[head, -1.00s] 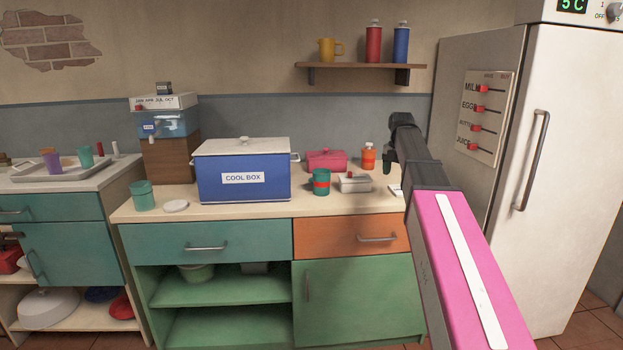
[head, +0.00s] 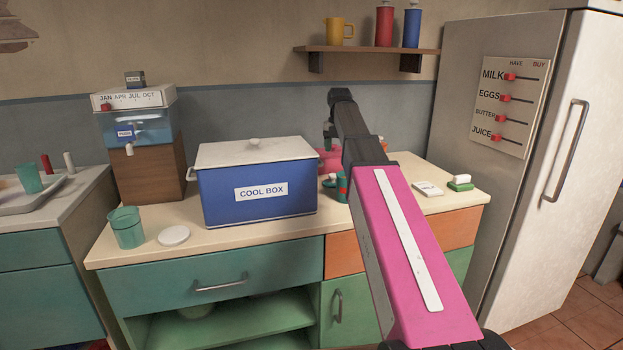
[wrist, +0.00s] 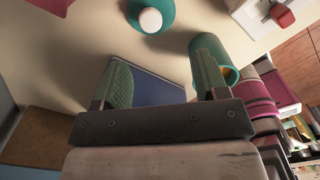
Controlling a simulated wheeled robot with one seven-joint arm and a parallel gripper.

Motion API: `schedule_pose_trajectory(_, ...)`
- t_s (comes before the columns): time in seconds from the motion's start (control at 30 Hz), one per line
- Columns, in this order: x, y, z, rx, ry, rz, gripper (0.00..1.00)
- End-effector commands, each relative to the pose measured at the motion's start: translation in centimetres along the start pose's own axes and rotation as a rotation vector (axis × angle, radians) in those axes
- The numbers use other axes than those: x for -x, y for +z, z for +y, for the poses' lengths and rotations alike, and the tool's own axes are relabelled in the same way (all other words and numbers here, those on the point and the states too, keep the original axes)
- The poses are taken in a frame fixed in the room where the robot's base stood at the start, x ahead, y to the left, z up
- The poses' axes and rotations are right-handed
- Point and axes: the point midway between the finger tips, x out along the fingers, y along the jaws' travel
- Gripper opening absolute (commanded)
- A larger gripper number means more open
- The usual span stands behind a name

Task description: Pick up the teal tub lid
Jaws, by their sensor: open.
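A teal lid with a white round knob (wrist: 151,20) lies on the counter in the wrist view, at the top edge and partly cut off. In the head view my gripper (head: 329,138) hangs over the back of the counter, right of the cool box. The teal mug (wrist: 208,48) stands close by the right finger.
The blue cool box (head: 222,195) stands left of my gripper. A teal tub (head: 127,229) and white lid (head: 173,236) sit at the left. A shelf (head: 365,51) hangs above; the fridge (head: 540,220) is at right.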

Motion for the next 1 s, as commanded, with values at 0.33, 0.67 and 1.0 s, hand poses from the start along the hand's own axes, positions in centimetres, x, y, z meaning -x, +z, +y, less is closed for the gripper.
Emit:
schedule_pose_trajectory(0.33, -2.6, -0.1, -0.1, -0.001, -0.001, 0.002, 0.67)
schedule_pose_trajectory(0.67, -5.9, 0.0, 0.0, -0.001, 0.000, 0.000, 0.67)
schedule_pose_trajectory(1.0, -9.8, -0.1, 0.3, -0.001, -0.001, 0.002, 0.67)
